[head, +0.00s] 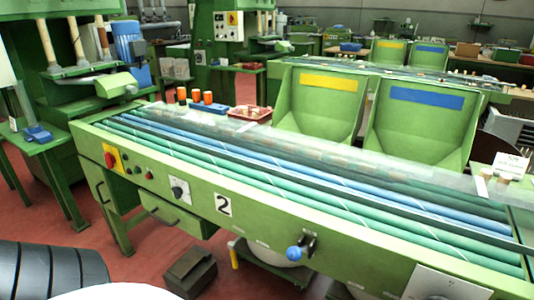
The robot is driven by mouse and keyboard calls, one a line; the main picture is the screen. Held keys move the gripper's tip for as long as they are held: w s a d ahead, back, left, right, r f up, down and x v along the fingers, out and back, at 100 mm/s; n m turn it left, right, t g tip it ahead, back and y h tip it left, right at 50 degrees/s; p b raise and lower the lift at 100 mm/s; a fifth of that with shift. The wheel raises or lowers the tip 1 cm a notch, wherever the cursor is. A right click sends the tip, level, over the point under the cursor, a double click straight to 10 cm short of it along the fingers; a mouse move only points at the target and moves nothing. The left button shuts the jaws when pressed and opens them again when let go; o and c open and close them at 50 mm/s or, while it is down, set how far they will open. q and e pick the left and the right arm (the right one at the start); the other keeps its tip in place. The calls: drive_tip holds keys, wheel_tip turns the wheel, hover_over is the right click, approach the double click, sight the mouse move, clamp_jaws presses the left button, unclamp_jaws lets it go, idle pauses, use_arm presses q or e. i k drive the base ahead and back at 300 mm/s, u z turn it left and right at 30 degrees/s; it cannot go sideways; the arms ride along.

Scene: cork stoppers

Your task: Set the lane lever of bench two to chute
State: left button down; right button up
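Bench two (300,232) is a long green bench with a white plate (223,205) reading 2 on its front. A lever with a blue ball knob (293,253) sits on a dark bracket (309,243) low on the front panel, right of the plate. The knob points to the left of the bracket. Any position marks beside it are too small to read. A pale plate (440,284) is at the lower right of the front, its writing unreadable. Neither of my grippers is in view.
Green and blue rollers run along the bench top under a clear cover. Two green hoppers with yellow (328,82) and blue (426,98) labels stand behind. A red switch (110,160) and black knob (179,190) are on the front panel. A dark box (190,272) lies on the floor.

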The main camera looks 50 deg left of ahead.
sight(295, 254)
drive_tip(key=z, duration=1.75)
drive_tip(key=k, duration=0.2)
drive_tip(key=u, duration=3.45)
